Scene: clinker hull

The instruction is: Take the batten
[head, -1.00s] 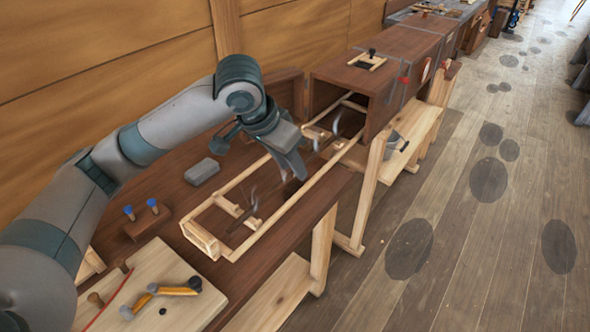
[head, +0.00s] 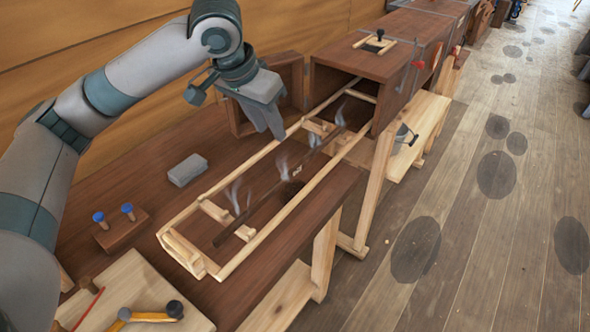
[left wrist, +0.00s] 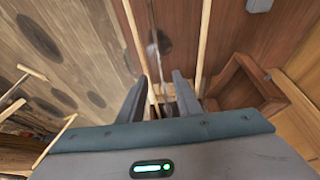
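The batten (head: 264,201) is a long, thin, dark brown strip. It lies lengthwise inside a pale wooden rack (head: 197,194), resting on its crosspieces, with wisps of steam rising from it. Its far end runs toward the open mouth of a brown wooden box (head: 366,61). My left gripper (head: 271,131) is over the rack's back side, apart from the batten as far as I can tell. In the left wrist view its two fingers (left wrist: 160,88) stand apart with nothing held between them; rack rails show beyond. My right gripper is in neither view.
A grey block (head: 187,170) and a small holder with blue-topped pegs (head: 121,231) sit on the bench left of the rack. A board with yellow tools (head: 125,300) is at the near left. Floor is clear at right.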

